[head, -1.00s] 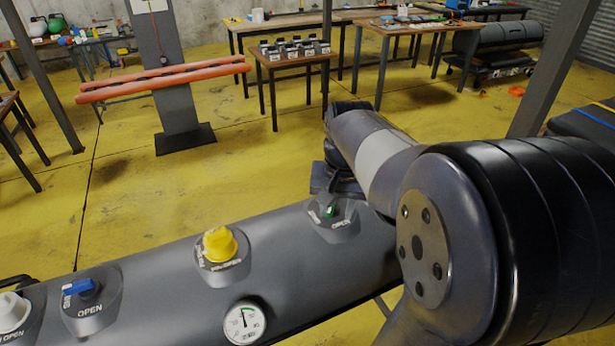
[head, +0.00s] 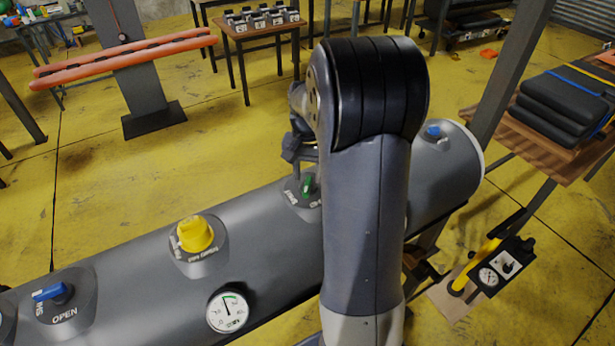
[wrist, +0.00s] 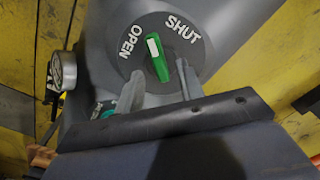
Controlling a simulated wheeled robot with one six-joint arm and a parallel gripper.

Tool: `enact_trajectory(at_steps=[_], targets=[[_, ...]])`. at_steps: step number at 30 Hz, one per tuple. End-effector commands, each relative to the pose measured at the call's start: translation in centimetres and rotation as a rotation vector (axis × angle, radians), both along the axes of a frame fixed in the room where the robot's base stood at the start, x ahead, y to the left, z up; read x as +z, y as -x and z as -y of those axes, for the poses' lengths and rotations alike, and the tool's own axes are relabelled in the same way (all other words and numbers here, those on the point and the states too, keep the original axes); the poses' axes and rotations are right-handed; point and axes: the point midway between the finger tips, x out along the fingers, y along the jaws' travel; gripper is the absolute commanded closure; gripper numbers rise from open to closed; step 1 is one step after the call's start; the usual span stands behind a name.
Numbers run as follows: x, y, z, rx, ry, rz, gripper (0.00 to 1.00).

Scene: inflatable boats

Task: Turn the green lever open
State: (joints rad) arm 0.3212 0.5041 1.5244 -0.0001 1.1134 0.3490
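The green lever (wrist: 157,58) with a white tip sits on a round grey boss (wrist: 165,25) on the tube. In the wrist view its white tip points up, between the words OPEN on the left and SHUT on the right. My gripper (wrist: 160,74) is open, one finger on each side of the lever's lower end; I cannot tell whether either touches it. In the head view the green lever (head: 307,184) shows just below my gripper, which is partly hidden by my arm.
Along the grey tube (head: 130,270) are a yellow knob (head: 195,233), a blue lever (head: 50,291), a round gauge (head: 228,311) and another blue knob (head: 433,131). A table with folded black boats (head: 562,105) stands at right.

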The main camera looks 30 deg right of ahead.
Motion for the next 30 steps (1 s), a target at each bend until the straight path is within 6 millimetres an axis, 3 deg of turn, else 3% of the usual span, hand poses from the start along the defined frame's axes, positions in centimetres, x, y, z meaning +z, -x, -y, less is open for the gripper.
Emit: enact_trajectory(at_steps=[6,16,30], targets=[[-2.1,0.0,0.0,0.0,-0.001,-0.002,0.64],[-2.4,0.0,0.0,0.001,0.0,0.0,0.64],[-2.4,0.0,0.0,0.001,0.001,0.001,1.0]])
